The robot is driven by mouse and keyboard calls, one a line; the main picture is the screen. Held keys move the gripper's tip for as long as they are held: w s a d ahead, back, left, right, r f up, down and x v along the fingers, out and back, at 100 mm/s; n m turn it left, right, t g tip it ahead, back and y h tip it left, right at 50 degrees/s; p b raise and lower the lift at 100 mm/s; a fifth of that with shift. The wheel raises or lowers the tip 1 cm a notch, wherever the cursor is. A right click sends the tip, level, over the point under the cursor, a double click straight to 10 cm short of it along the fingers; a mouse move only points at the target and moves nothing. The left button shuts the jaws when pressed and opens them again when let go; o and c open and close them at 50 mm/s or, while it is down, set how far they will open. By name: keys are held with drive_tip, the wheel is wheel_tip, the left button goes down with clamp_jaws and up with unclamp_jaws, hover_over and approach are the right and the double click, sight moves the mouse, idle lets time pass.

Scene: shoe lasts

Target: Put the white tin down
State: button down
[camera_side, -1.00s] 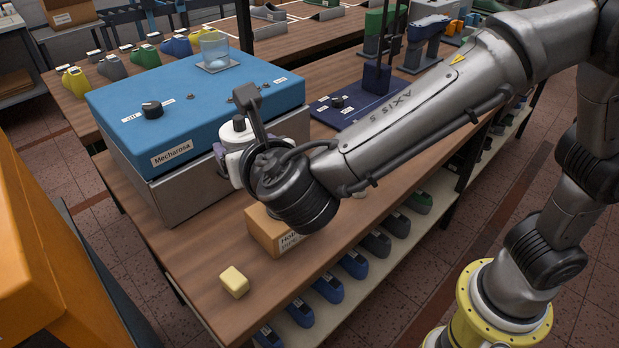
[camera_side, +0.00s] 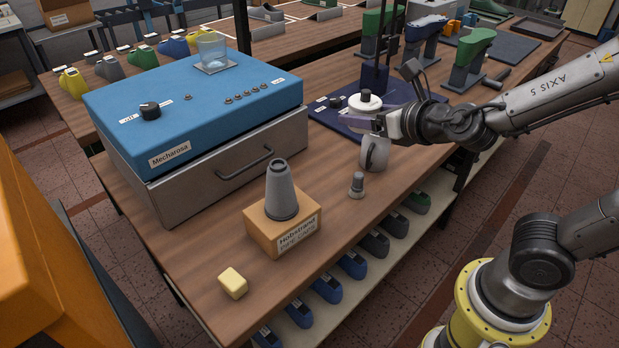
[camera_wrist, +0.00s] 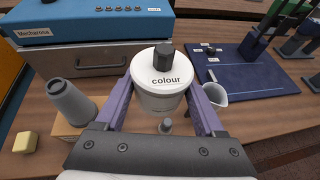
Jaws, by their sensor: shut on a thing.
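The white tin (camera_side: 364,106) has a black knob on its lid. In the wrist view the tin (camera_wrist: 158,98) is upright and reads "colour". My gripper (camera_side: 374,119) is shut on it, with a purple finger on either side in the wrist view (camera_wrist: 160,112). The tin is held above the wooden table (camera_side: 330,215). In the side view it overlaps the dark blue board, and its lower part is partly hidden by my gripper.
A metal jug (camera_side: 374,154) and a small grey knobbed piece (camera_side: 357,186) stand near the tin. A grey cone (camera_side: 282,190) stands on a cardboard box (camera_side: 290,238). A blue-topped drawer unit (camera_side: 225,155), a dark blue board (camera_side: 325,117) and a yellow block (camera_side: 233,283) are nearby.

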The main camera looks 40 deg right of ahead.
wheel_tip(320, 180, down, 8)
hover_over(310, 178)
wheel_tip(310, 178, down, 10)
drive_tip(key=shift+s+f, duration=0.1)
drive_tip(key=shift+f, duration=1.75)
drive_tip(key=shift+f, duration=0.1)
drive_tip(key=shift+c, duration=1.4)
unclamp_jaws()
drive_tip(key=shift+f, duration=0.1)
